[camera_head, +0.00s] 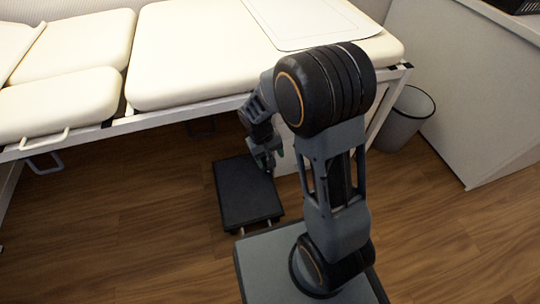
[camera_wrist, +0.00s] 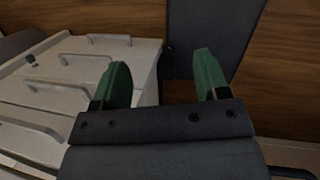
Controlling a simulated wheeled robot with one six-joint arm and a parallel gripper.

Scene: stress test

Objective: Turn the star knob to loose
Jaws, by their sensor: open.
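I cannot make out a star knob in either view. My gripper (camera_wrist: 163,80) shows in the wrist view with its two green fingers wide apart and nothing between them. In the head view my gripper (camera_head: 266,160) is low in front of the bed's side, above the far end of a black step (camera_head: 245,195). My own arm hides part of the bed frame there. A small dark fitting (camera_wrist: 30,59) sits on a white drawer unit in the wrist view, but it is too small to identify.
An examination bed with cream cushions (camera_head: 190,50) spans the back. The white drawer unit (camera_wrist: 75,70) has several bar handles. A grey bin (camera_head: 405,118) and a white cabinet (camera_head: 475,90) stand at the right. Wooden floor (camera_head: 130,220) is clear at the left.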

